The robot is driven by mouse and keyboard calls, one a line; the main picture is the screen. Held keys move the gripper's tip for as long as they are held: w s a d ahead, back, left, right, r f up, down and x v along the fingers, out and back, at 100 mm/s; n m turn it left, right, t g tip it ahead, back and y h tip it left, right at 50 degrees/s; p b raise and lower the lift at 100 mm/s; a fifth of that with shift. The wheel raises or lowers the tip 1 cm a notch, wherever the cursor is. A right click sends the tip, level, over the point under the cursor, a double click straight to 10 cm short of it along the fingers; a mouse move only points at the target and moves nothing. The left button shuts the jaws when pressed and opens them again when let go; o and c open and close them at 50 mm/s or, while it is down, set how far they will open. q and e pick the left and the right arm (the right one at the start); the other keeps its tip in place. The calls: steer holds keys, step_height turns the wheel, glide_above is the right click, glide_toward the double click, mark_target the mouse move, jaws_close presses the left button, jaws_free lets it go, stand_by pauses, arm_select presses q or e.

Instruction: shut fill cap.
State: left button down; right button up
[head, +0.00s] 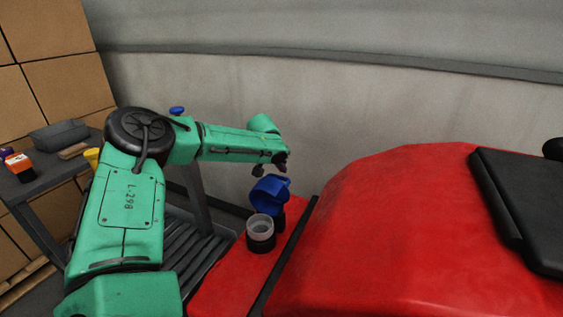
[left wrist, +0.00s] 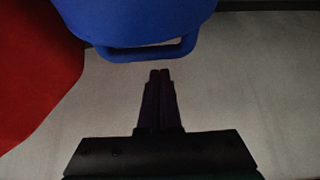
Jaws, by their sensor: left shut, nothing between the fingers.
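The blue fill cap (head: 270,194) stands tilted up and open beside the round fill neck (head: 261,228) on the red scrubber tank (head: 400,225). The neck's mouth is uncovered, with a light grey inner ring and a dark outer collar. My left gripper (head: 284,167) is just above and behind the cap in the head view. In the left wrist view the left gripper (left wrist: 160,73) has its fingers together and empty. The cap (left wrist: 140,15) with its loop-shaped tab is just beyond the fingertips there, apart from them in the picture. My right gripper is not in view.
A dark seat-like pad (head: 525,205) lies on the red body at the right. A grey workbench (head: 45,175) with tools and boxes (head: 60,85) stand at the left. A slatted grate (head: 195,250) lies below my left arm. A grey wall is behind.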

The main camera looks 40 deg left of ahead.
arm_select(q)
steer(key=s, duration=0.2)
steer(key=s+d, duration=0.1)
steer(key=shift+r+p, duration=0.3)
steer(key=shift+p, duration=0.05)
steer(key=shift+f, duration=0.1)
